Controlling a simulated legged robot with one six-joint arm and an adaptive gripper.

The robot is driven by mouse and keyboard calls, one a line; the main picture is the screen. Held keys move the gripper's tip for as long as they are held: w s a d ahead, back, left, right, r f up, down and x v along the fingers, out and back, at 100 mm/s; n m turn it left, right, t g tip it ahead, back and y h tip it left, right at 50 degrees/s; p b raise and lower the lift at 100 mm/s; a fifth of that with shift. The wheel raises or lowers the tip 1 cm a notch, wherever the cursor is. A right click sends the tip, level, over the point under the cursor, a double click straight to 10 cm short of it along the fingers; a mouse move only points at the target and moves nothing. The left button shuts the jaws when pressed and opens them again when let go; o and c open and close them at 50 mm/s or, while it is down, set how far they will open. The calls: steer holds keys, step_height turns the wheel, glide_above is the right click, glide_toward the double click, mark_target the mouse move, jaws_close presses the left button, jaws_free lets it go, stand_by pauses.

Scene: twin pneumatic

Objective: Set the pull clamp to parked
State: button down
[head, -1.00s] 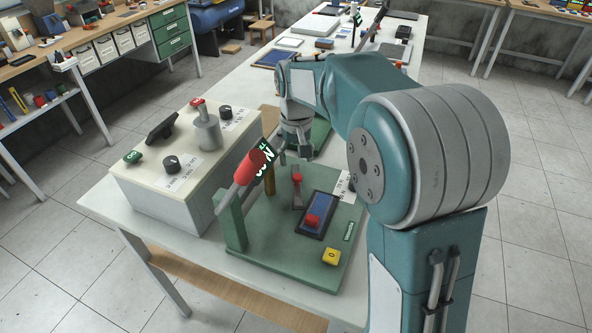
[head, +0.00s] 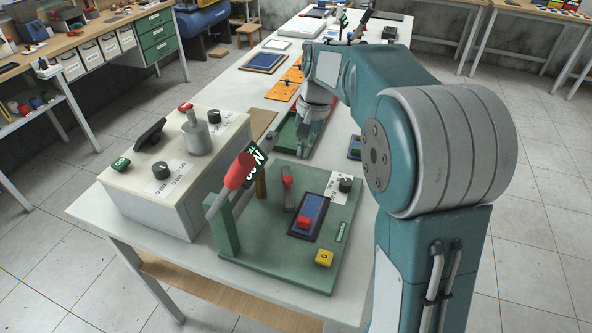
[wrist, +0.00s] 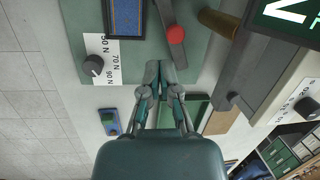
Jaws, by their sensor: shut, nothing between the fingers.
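A green fixture plate (head: 262,254) stands at the table's near end. It carries a short grey lever with a red knob (head: 287,182), also in the wrist view (wrist: 175,34), and a larger angled grey bar with a red grip (head: 240,172) beside a dark display (head: 257,157). No label tells which part is the pull clamp. A blue panel (head: 313,208) with a red block, and a black dial (head: 345,184), sit right of the lever; the dial also shows in the wrist view (wrist: 93,65). My gripper (wrist: 160,72) is shut and empty, beyond the plate's far edge, apart from the levers.
Behind the plate lie another green base (head: 288,135), an orange plate (head: 284,90) and a small blue device (head: 354,148). The table's front left edge is bare.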

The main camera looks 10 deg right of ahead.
steer(key=s+d+f+m+t+y, duration=0.2)
steer(key=d+f+m+y, duration=0.3)
steer(key=d+m, duration=0.7)
steer(key=m+y, duration=0.2)
steer(key=m, duration=0.1)
glide_toward(304, 196)
steer(key=x, duration=0.5)
steer(key=shift+s+a+r, duration=0.1)
steer(key=shift+a+r, duration=0.1)
steer(key=a, duration=0.3)
steer(key=shift+w+a, duration=0.15)
steer(key=shift+w, duration=0.1)
steer(key=shift+a+h, duration=0.3)
steer(key=shift+a, duration=0.05)
